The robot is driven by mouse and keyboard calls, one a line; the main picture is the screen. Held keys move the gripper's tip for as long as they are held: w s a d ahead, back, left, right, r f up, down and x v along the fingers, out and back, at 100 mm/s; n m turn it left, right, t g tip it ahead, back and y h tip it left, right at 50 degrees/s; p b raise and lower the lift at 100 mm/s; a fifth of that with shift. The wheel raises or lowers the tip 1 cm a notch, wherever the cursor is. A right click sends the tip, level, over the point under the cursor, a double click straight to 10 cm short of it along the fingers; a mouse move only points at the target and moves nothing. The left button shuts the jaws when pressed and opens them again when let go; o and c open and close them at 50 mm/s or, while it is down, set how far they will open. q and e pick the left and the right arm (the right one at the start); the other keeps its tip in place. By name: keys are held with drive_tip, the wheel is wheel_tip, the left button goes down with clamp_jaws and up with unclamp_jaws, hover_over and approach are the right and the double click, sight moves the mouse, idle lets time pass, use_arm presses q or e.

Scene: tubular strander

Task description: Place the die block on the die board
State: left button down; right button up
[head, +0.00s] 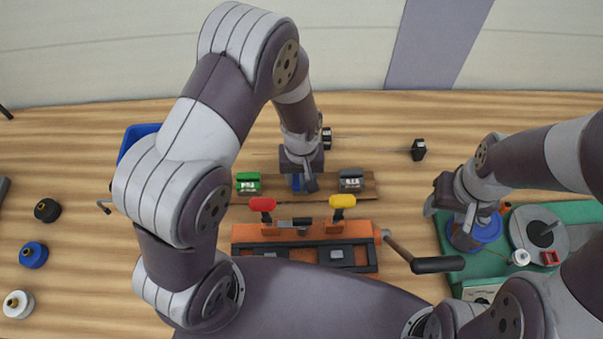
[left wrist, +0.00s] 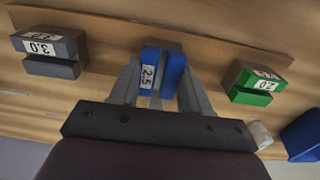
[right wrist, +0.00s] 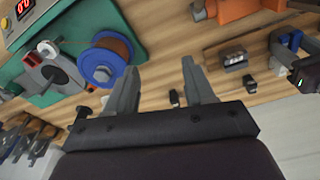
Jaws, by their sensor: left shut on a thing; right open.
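A blue die block (left wrist: 163,72) labelled 2.5 is held between the fingers of my left gripper (left wrist: 160,92). In the head view my left gripper (head: 299,186) is over the die board (head: 325,188), a wooden strip, between a green die block (head: 247,182) and a grey die block (head: 351,181). The grey block labelled 3.0 (left wrist: 50,53) and the green block (left wrist: 256,85) also show in the left wrist view. I cannot tell whether the blue block touches the board. My right gripper (right wrist: 159,66) is open and empty.
An orange fixture with a red knob (head: 262,204) and a yellow knob (head: 342,201) stands in front of the board. A crank handle (head: 437,264) sticks out to its right. A green machine base (head: 581,212) with a blue spool is at the right.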

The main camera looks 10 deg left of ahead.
sight(300, 182)
use_arm(q)
drive_tip(key=shift+a, duration=0.25)
drive_tip(key=c, duration=0.5)
unclamp_jaws()
drive_tip(key=shift+f, duration=0.1)
drive_tip(key=shift+d, duration=0.15)
wheel_tip(300, 182, up, 12)
drive_tip(key=f+b, duration=0.1)
drive_tip(key=s+a+r+m, duration=0.1)
drive_tip(key=s+a, duration=0.1)
drive_tip(key=s+a+m+t, duration=0.1)
drive_tip(key=s+a, duration=0.2)
drive_tip(key=s+a+r+m, duration=0.1)
drive_tip(key=s+a, duration=0.1)
drive_tip(key=s, duration=0.1)
drive_tip(key=shift+s+a+r, duration=0.2)
drive_tip(key=shift+a+r, duration=0.05)
drive_tip(key=shift+r, duration=0.05)
